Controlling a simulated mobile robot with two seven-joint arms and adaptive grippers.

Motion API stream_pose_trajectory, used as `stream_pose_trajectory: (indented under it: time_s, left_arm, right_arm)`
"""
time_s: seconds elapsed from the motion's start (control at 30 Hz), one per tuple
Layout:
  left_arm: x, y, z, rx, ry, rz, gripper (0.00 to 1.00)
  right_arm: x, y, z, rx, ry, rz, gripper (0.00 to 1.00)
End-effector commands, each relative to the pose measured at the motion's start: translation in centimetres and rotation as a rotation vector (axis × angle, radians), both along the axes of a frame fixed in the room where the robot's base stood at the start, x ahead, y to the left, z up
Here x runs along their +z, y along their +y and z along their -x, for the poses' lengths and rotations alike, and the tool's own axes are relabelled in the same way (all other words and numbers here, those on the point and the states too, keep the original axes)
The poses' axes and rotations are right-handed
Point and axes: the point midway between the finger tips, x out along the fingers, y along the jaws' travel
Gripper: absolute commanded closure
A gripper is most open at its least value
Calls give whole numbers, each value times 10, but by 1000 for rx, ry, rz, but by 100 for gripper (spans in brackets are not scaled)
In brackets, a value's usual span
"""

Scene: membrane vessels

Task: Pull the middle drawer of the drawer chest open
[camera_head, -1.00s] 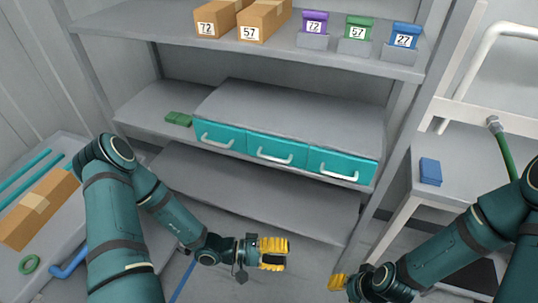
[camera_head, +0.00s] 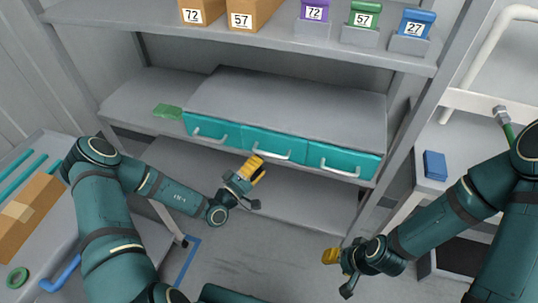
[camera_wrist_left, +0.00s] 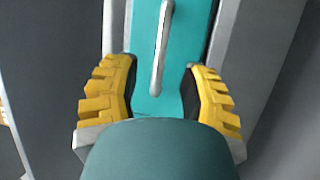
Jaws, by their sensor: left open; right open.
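The drawer chest (camera_head: 300,95) sits on the shelf unit with a grey top and three teal drawers side by side. The middle drawer (camera_head: 290,141) is shut and carries a pale bar handle (camera_head: 270,155). My left gripper (camera_head: 254,170) is just in front of and below the middle drawer, open and empty. In the left wrist view, its yellow fingers (camera_wrist_left: 160,95) are spread, with a teal drawer front (camera_wrist_left: 190,50) and its handle (camera_wrist_left: 161,45) ahead between them. The handle appears lengthwise between the fingers; contact cannot be told. My right gripper (camera_head: 333,257) is open and empty, low and right.
A green item (camera_head: 167,111) lies left of the chest. Boxes and colored bins (camera_head: 364,15) stand on the upper shelf (camera_head: 160,13). A blue box (camera_head: 434,165) is on the right table. The shelf's right post (camera_head: 405,150) stands near my right arm. The lower shelf is clear.

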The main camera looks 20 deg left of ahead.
Motion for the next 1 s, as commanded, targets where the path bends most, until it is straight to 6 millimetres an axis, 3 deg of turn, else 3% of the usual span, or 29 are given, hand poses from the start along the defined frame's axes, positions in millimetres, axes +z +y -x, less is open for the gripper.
stream_pose_trajectory:
  time_s: [0.3, 0.73, 0.87, 1.0]
  left_arm:
    - [7, -19, -40, -2, -1, -1, 57]
    - [9, -22, -47, -2, 0, 0, 54]
    - [9, -22, -47, -2, 0, 0, 99]
    - [9, -22, -47, -2, 0, 0, 100]
  right_arm:
    - [-7, 0, -1, 0, -4, 1, 53]
    - [-8, 0, -2, 0, -4, 1, 53]
    - [-8, 0, -2, 0, -4, 1, 53]
    - [-8, 0, -2, 0, -4, 1, 53]
